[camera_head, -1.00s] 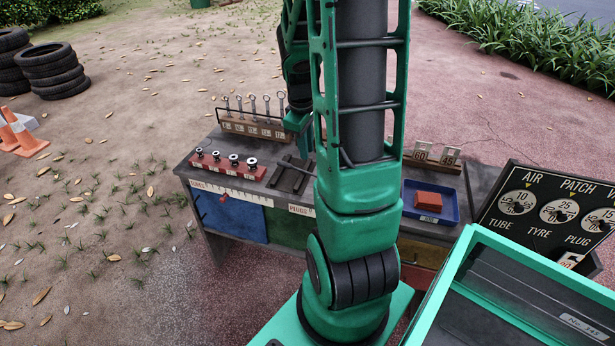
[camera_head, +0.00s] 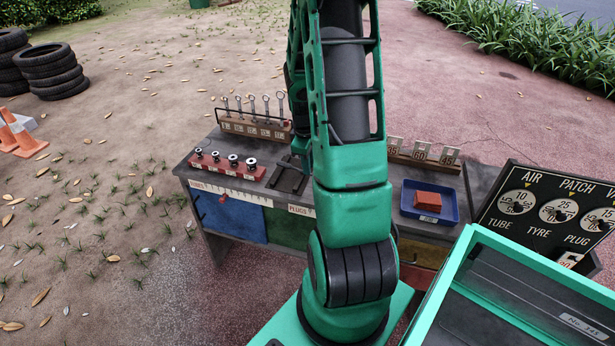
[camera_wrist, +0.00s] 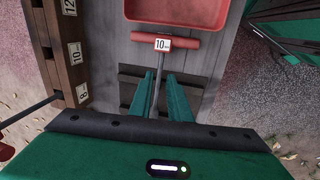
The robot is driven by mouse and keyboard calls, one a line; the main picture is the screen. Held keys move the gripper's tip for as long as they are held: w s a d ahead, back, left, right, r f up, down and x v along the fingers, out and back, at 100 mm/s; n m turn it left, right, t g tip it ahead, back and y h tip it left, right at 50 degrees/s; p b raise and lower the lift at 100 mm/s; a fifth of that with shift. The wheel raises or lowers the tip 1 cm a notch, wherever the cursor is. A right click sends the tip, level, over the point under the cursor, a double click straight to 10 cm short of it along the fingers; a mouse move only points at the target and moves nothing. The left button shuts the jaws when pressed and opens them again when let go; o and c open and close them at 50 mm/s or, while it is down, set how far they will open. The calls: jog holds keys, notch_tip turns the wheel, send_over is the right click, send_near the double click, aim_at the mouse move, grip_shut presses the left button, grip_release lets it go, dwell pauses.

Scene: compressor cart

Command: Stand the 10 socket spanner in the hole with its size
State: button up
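The 10 mm socket spanner (camera_wrist: 178,40) lies flat, its red T-handle and "10 mm" tag toward the top of the wrist view and its thin shaft running toward my gripper. My gripper (camera_wrist: 161,77) has its two green fingers apart, one on each side of the shaft. I cannot tell whether either touches it. The far end of the shaft is hidden by my gripper. A dark wooden block (camera_wrist: 61,45) with size tags 12, 10 and 8 stands to the left in the wrist view. My arm hides the spanner in the head view.
A red tray (camera_wrist: 133,11) lies just beyond the handle. A rack of ring spanners (camera_head: 262,129) and a red socket block (camera_head: 222,167) stand on the left of the bench. A blue tray (camera_head: 447,219) with a red box is on the right. A dark holder (camera_wrist: 131,91) lies under the fingers.

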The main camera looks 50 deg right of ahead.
aim_at(302, 171)
jog(key=shift+w+d+f, duration=0.1)
jog(key=shift+d+f, duration=0.1)
jog(key=shift+f, duration=0.7)
jog(key=shift+d+f, duration=0.2)
jog(key=shift+f, duration=0.65)
jog(key=shift+c, duration=0.4)
grip_shut()
jog(key=shift+r, duration=0.1)
